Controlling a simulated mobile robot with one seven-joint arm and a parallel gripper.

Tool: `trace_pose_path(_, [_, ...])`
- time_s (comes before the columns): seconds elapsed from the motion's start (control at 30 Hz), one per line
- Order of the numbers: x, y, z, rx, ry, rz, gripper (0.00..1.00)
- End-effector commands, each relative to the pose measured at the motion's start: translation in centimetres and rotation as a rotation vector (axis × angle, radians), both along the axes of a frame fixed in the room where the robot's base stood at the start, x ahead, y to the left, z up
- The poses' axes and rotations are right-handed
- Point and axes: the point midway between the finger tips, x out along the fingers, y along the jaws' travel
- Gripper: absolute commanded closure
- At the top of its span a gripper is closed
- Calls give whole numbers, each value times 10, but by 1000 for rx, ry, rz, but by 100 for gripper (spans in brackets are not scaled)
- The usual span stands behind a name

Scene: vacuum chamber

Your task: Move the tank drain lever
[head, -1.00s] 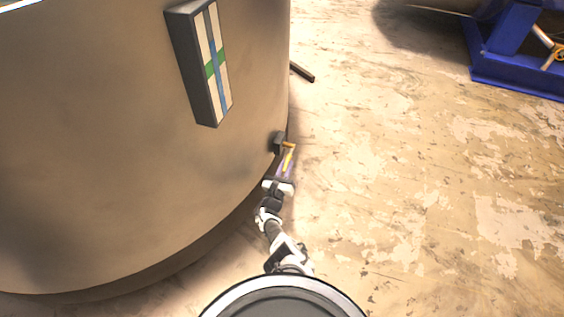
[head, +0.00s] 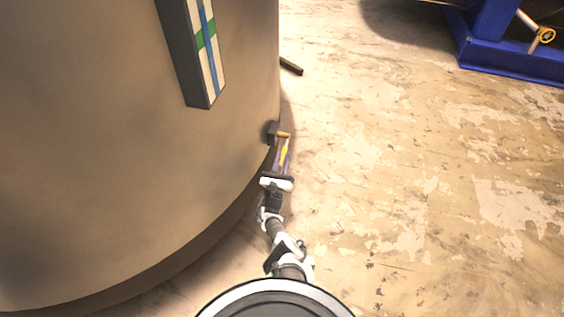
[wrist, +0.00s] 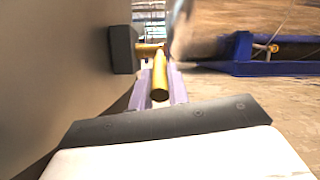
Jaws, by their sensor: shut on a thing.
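The tank (head: 120,130) is the large tan cylinder filling the left of the head view. A dark block (head: 271,132) sits low on its side wall, with a short brass stem. The yellow drain lever (head: 284,154) reaches from that stem toward me. In the wrist view the yellow lever (wrist: 159,80) lies between the two purple fingers of my gripper (wrist: 160,85), and the dark block (wrist: 122,48) is at upper left. My gripper (head: 284,158) is shut on the lever, beside the tank wall. The exact finger contact is too small to tell.
A level gauge with a green and blue stripe (head: 206,45) stands out from the tank above the lever. A dark bar (head: 291,66) sticks out beyond it. A blue frame (head: 510,55) stands at far right. The worn floor (head: 420,200) between is clear.

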Motion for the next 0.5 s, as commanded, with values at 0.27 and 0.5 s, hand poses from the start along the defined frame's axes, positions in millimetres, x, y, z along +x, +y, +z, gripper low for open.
trace_pose_path(0.27, [-1,0,1,-1,-3,-2,61])
trace_pose_path(0.5, [-1,0,1,-1,-2,-2,61])
